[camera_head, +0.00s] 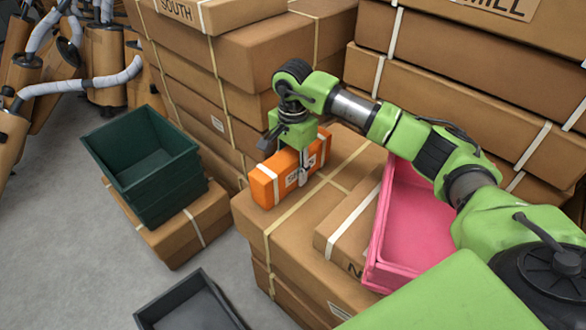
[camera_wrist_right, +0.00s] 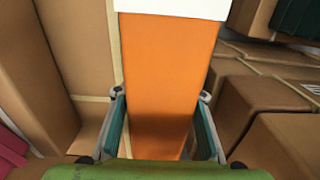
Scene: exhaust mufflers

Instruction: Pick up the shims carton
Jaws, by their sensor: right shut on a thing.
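The shims carton (camera_head: 268,188) is a long orange box with white bands and a partly covered dark label. It sits on, or just above, a brown cardboard box (camera_head: 290,225) in the middle of the head view; I cannot tell which. My right gripper (camera_head: 303,172) reaches down over it from the right and is shut on it. In the right wrist view the carton (camera_wrist_right: 168,75) fills the middle, between the two fingers of the gripper (camera_wrist_right: 162,125). My left gripper is not in view.
A pink crate (camera_head: 415,225) stands right of the carton. Green stacked crates (camera_head: 160,185) on a box are at left, and a dark grey crate (camera_head: 190,305) is at the bottom. Tall cardboard stacks (camera_head: 235,60) rise behind. Bare floor (camera_head: 60,230) lies at left.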

